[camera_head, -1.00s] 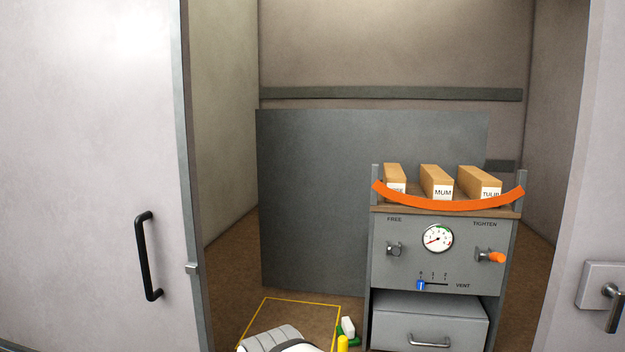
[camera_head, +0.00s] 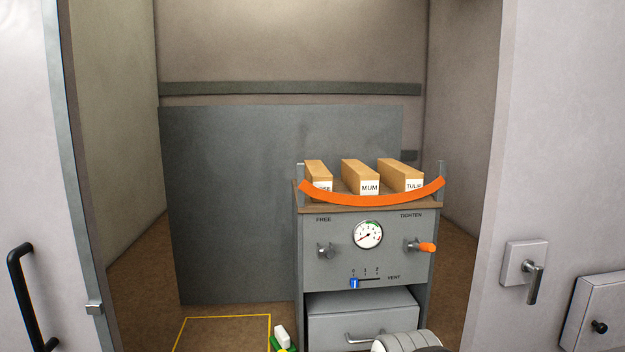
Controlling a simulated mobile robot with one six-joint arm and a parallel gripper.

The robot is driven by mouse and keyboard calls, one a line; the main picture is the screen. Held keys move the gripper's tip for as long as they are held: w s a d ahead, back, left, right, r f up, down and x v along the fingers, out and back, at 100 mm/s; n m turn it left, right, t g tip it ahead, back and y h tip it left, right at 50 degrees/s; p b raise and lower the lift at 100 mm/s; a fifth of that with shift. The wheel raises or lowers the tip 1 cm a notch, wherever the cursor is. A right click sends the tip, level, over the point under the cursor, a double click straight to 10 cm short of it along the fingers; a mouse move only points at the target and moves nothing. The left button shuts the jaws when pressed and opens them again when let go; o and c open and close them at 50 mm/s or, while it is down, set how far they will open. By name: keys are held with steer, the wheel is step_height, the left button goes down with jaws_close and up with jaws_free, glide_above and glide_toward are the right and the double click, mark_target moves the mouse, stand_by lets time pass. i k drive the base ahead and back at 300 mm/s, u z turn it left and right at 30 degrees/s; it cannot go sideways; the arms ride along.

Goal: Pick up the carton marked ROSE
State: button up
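Three tan cartons with white labels stand in a row on the wooden top of a grey cabinet. The left carton (camera_head: 317,172) has a label partly hidden by the orange strap; only its last letters show, and they fit ROSE. The middle carton (camera_head: 360,174) reads MUM and the right carton (camera_head: 401,174) reads TULIP, its lower label edge near the strap. The orange strap (camera_head: 372,199) sags across the front of the cartons between two grey posts. A rounded grey-white part, seemingly of my arm, shows at the bottom edge. My gripper's fingers are not in view.
The cabinet (camera_head: 314,268) has a gauge (camera_head: 368,235), a left knob under FREE (camera_head: 325,251), an orange-tipped handle under TIGHTEN (camera_head: 420,247) and a blue VENT slider (camera_head: 354,283). Its drawer (camera_head: 360,319) sticks out. Doorway walls flank it; a yellow floor outline (camera_head: 222,318) lies left.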

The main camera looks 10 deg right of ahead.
mark_target(316, 173)
steer(key=i, duration=1)
steer(key=z, duration=0.05)
